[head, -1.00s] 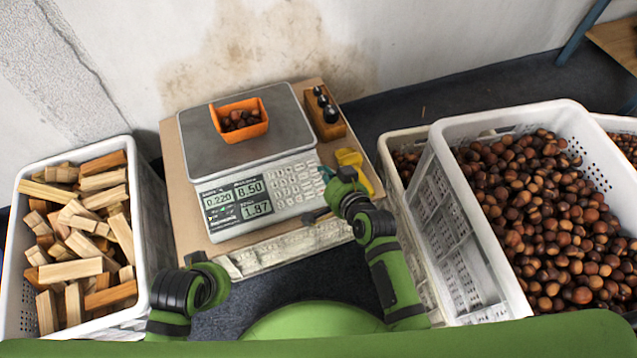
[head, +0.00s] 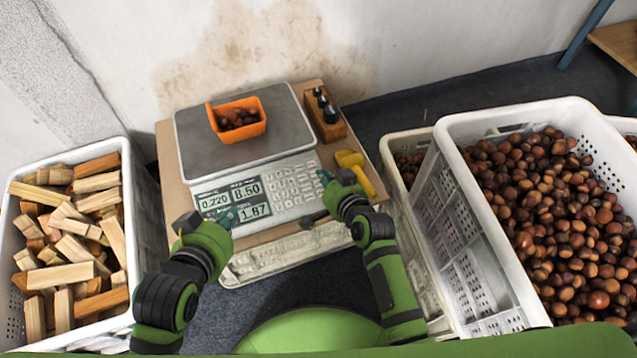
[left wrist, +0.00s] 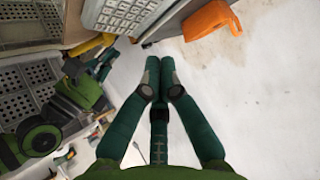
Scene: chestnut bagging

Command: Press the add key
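The scale (head: 245,145) stands on a board, with its keypad (head: 291,187) at the front right of its panel. The display (head: 233,198) reads 0.220, 8.50 and 1.87. An orange tub (head: 212,118) of chestnuts sits on the platter. My right gripper (head: 325,178) is at the keypad's right edge; whether it touches a key or is open I cannot tell. My left gripper (head: 228,217) is in front of the display's lower edge. In the left wrist view its fingertips (left wrist: 160,66) are together and empty, with the keypad (left wrist: 126,12) beyond. Key labels are too small to read.
A crate of wood blocks (head: 143,190) stands at left; a crate of chestnuts (head: 455,190) stands at right.

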